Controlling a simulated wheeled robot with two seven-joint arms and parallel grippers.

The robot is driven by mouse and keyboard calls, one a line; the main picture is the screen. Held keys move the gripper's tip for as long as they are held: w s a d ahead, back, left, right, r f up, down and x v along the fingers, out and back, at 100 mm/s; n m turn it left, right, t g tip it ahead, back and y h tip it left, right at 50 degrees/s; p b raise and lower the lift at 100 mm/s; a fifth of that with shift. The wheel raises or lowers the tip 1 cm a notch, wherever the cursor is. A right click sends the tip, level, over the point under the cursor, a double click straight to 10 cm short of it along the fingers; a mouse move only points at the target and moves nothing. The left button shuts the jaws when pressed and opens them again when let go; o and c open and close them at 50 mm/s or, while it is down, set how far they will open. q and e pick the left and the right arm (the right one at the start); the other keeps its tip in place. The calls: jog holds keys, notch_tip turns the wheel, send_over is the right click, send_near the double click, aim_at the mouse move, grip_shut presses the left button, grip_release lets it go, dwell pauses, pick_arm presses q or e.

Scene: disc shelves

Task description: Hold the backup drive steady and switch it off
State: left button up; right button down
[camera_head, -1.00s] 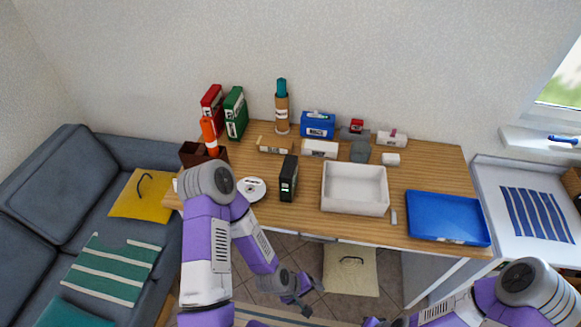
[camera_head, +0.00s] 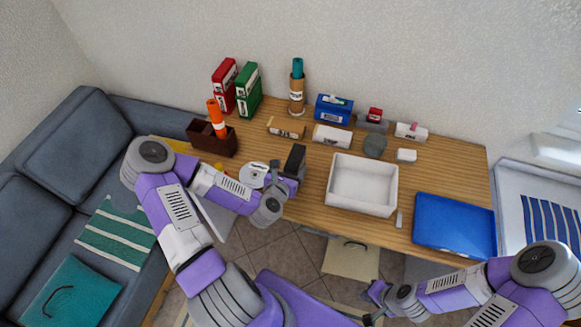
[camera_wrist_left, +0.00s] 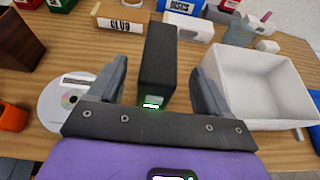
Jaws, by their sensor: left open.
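The backup drive is a black upright box (camera_head: 295,160) near the front edge of the desk, left of the white bin. In the left wrist view the drive (camera_wrist_left: 158,65) stands between my left gripper's two fingers, with a small lit green patch low on its front face. My left gripper (camera_wrist_left: 158,85) is open, one finger on each side of the drive with gaps showing. In the head view my left gripper (camera_head: 285,183) reaches the drive from the front and partly hides it. My right gripper (camera_head: 372,302) is low in front of the desk, away from the drive; its jaws are unclear.
A disc (camera_head: 253,175) lies left of the drive. The white bin (camera_head: 362,185) stands to its right, with a blue tray (camera_head: 454,226) farther right. Labelled boxes such as the glue box (camera_wrist_left: 122,18) stand behind. A brown holder (camera_head: 212,139) is at the left.

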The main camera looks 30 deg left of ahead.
aim_at(295, 160)
pick_arm(q)
jog(key=x, duration=0.6)
jog(key=shift+b, duration=0.3)
jog(key=shift+c, duration=0.3)
jog(key=c, duration=1.2)
dwell(2.7)
